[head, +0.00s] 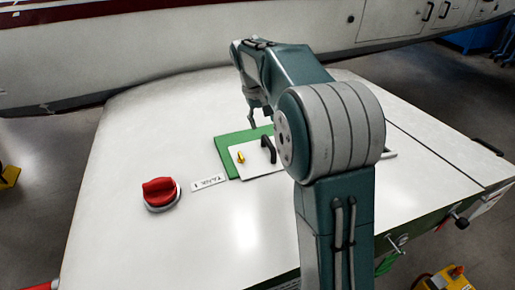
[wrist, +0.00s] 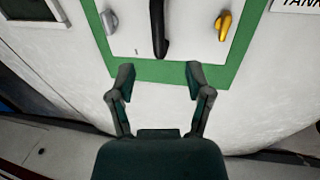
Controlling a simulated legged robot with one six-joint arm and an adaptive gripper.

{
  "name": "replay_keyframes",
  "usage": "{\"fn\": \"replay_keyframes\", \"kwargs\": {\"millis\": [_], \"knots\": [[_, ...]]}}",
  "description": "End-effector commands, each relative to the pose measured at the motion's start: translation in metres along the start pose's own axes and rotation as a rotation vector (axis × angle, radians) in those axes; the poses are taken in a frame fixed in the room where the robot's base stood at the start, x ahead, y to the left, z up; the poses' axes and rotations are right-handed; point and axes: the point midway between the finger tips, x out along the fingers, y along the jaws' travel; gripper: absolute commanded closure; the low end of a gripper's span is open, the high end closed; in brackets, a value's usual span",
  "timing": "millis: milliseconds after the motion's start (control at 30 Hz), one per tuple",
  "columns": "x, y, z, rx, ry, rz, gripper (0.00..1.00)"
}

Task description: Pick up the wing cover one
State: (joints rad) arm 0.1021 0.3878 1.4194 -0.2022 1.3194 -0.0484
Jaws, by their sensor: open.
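The wing cover (head: 256,165) is a white panel set in a green border (head: 230,140) on the white wing top. It carries a black handle (head: 268,149) and a yellow latch (head: 241,157). My arm hides its right part in the head view. In the wrist view the cover (wrist: 188,42) shows the black handle (wrist: 158,25), the yellow latch (wrist: 224,24) and a grey latch (wrist: 109,22). My gripper (wrist: 157,80) is open and empty, with its fingers apart over the green border, short of the handle in the picture. In the head view its finger shows behind the handle.
A red knob (head: 160,192) stands on the wing left of the cover, beside a "TANK 1" label (head: 208,182). The aircraft's white body (head: 200,45) runs along the back. Yellow items (head: 438,284) stand on the floor at lower right.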

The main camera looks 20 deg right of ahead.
Motion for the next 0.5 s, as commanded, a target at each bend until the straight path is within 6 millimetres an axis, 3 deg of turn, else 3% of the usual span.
{"fn": "replay_keyframes", "kwargs": {"millis": [133,500], "knots": [[0.027,0.000,0.000,-0.001,-0.005,-0.001,0.35],[0.069,0.002,-0.005,0.000,-0.005,0.000,0.35]]}}
